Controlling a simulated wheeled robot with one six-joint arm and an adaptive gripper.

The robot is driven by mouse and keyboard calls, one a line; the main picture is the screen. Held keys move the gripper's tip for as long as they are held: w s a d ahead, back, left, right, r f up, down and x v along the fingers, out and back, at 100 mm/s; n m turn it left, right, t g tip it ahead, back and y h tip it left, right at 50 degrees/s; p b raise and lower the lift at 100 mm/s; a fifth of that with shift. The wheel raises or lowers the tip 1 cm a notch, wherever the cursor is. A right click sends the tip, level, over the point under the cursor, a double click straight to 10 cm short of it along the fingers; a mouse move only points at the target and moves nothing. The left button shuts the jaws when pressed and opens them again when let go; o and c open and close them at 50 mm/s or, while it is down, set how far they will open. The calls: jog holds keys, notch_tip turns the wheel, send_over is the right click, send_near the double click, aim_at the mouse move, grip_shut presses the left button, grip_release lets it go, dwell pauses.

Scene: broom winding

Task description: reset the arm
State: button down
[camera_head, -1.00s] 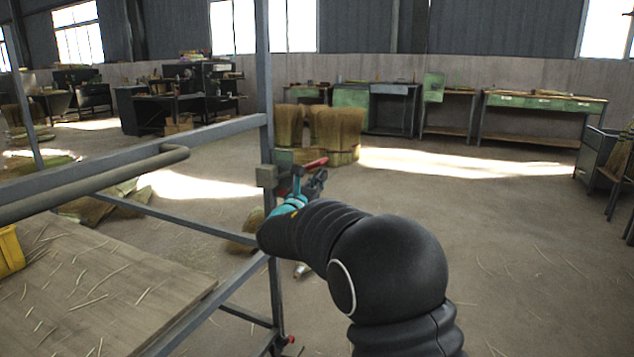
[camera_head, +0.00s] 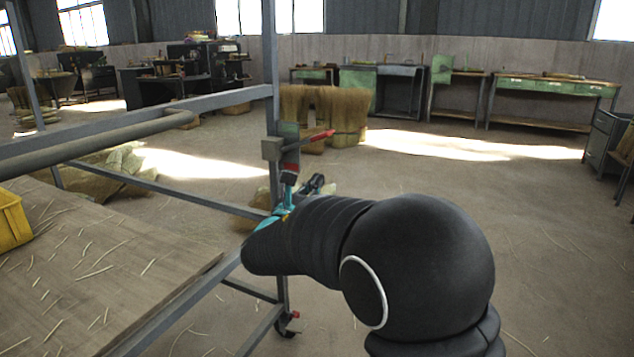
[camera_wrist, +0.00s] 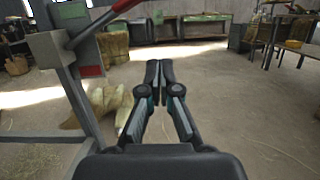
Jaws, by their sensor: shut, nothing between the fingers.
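My gripper (camera_wrist: 157,72) shows in the wrist view with its two fingertips together and nothing between them. It points out over the open floor, to the right of a grey metal frame post. In the head view my gripper (camera_head: 312,184) is small and partly hidden behind my dark arm, close to the frame post (camera_head: 271,90). A red-handled lever (camera_head: 318,137) on a grey block at the post sits just above it. The same red lever (camera_wrist: 125,5) is at the upper left in the wrist view.
A grey frame with a wooden table top (camera_head: 100,270) strewn with straw lies at the left, with a yellow bin (camera_head: 12,222) on it. Straw bundles (camera_head: 340,108) stand beyond the post. Green workbenches (camera_head: 550,88) line the back wall.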

jog(key=s+d+f+m+g, duration=0.45)
jog(key=f+m+g, duration=0.2)
jog(key=f, duration=0.35)
jog(key=s+d+f+m+g, duration=0.6)
jog(key=s+d+m, duration=0.25)
jog(key=s, duration=0.35)
jog(key=s+d+m+g+y+p, duration=0.1)
jog(key=s+m+g+y, duration=0.45)
jog(key=s+m, duration=0.85)
jog(key=s+d+r+m+t+y+p, duration=0.1)
jog(key=s+d+r+t+y, duration=0.2)
jog(key=s, duration=0.5)
jog(key=shift+s+d+r+m+t, duration=0.35)
jog(key=shift+r+t, duration=0.55)
jog(key=shift+r, duration=0.5)
